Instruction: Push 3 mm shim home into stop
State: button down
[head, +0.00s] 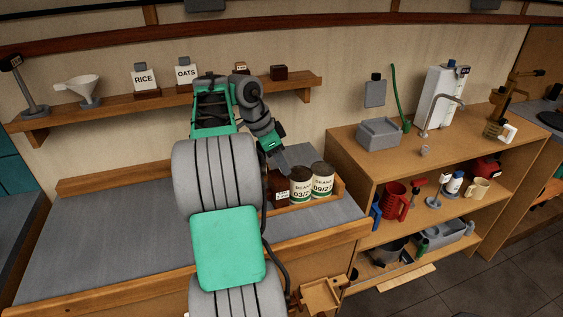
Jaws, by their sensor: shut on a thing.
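My gripper (283,164) is above the left end of a low wooden tray (338,187) on the grey counter. It points down and to the right, close to the tins. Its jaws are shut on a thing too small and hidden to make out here. Two cream bean tins, marked 03/2 (300,187) and 09/2 (322,181), stand upright side by side in the tray. A dark brown labelled block or jar (278,191) stands left of them, partly hidden by my arm. I cannot pick out the 3 mm shim or the stop.
A wall shelf (160,103) behind my arm holds a funnel (84,91), RICE (146,80) and OATS (187,76) containers. The grey counter (100,235) is clear at left. A wooden shelf unit (345,150) with many items stands at right.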

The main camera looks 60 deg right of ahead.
jog(key=shift+f+b, duration=0.65)
jog(key=shift+f, duration=0.15)
jog(key=c, duration=1)
grip_release()
jog(key=shift+r, duration=0.1)
jog(key=s+p+v, duration=0.1)
jog(key=p+v, duration=0.8)
jog(key=v, duration=0.2)
jog(key=shift+d+r, duration=0.3)
jog(key=shift+r, duration=0.15)
